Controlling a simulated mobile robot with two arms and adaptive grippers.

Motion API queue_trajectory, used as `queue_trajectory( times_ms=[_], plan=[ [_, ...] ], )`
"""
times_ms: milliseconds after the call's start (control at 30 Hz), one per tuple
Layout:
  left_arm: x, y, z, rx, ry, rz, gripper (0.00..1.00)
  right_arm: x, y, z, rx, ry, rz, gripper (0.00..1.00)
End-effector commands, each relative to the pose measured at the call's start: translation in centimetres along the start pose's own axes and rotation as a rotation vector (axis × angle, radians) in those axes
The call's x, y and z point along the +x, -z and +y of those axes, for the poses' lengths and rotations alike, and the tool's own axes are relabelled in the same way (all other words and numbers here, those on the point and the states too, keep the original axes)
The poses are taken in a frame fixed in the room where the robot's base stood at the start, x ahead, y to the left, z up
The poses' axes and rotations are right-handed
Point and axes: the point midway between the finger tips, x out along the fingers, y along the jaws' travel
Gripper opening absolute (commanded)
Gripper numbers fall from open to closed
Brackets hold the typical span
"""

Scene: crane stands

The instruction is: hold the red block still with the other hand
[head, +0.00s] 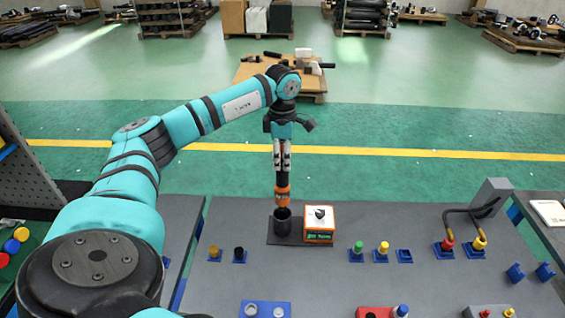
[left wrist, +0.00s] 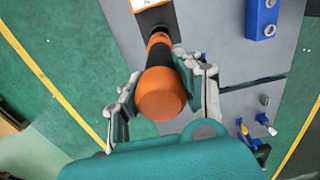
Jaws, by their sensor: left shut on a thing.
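A red block (head: 374,312) lies at the bottom edge of the head view, cut off by the frame, with a blue piece with a pale top beside its right end. My left gripper (head: 282,168) is shut on an orange-and-black tool (head: 282,193), held upright over a black cup (head: 282,222). The tool's lower end is hidden at the cup. In the left wrist view, the fingers flank its orange handle (left wrist: 160,94). My left gripper is well apart from the red block. My right gripper is not in view.
An orange box with a dark knob (head: 319,224) stands right of the cup on a dark plate. Cabled connectors (head: 464,242) stand right.

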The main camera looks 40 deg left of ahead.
Motion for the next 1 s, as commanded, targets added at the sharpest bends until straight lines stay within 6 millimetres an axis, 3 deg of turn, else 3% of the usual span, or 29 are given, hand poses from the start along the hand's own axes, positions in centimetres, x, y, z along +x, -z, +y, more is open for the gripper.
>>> queue_trajectory(
  times_ms=[500,1000],
  plan=[
    [-2.6,0.0,0.1,-0.001,-0.003,-0.003,0.00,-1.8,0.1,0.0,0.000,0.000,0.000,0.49],
    [-2.6,0.0,0.1,0.000,-0.003,-0.003,0.00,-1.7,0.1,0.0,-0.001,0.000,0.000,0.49]
  ],
)
